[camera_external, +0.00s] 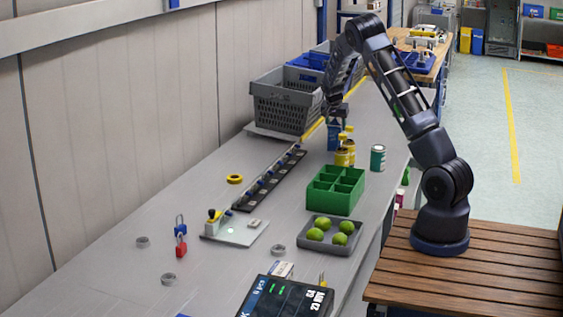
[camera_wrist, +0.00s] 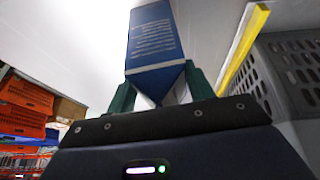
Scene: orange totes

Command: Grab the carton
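The carton (camera_wrist: 154,38) is blue with pale print and a folded, pointed top. In the wrist view it lies straight ahead of my gripper (camera_wrist: 158,74), its pointed top between the two green fingers. The fingers are apart, one on each side of the top, with their tips near the carton's shoulder. I cannot tell whether they touch it. In the external view the carton (camera_external: 333,136) stands upright on the grey bench beside the yellow containers, and my gripper (camera_external: 333,112) is directly above it, pointing down. The arm partly hides the fingertips there.
Yellow containers (camera_external: 343,153) and a teal can (camera_external: 378,158) stand close on the near side. A grey crate (camera_external: 285,106) is to the left, by a yellow bar (camera_wrist: 243,48). A green divided box (camera_external: 335,190) and a tray of limes (camera_external: 314,246) are nearer the camera.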

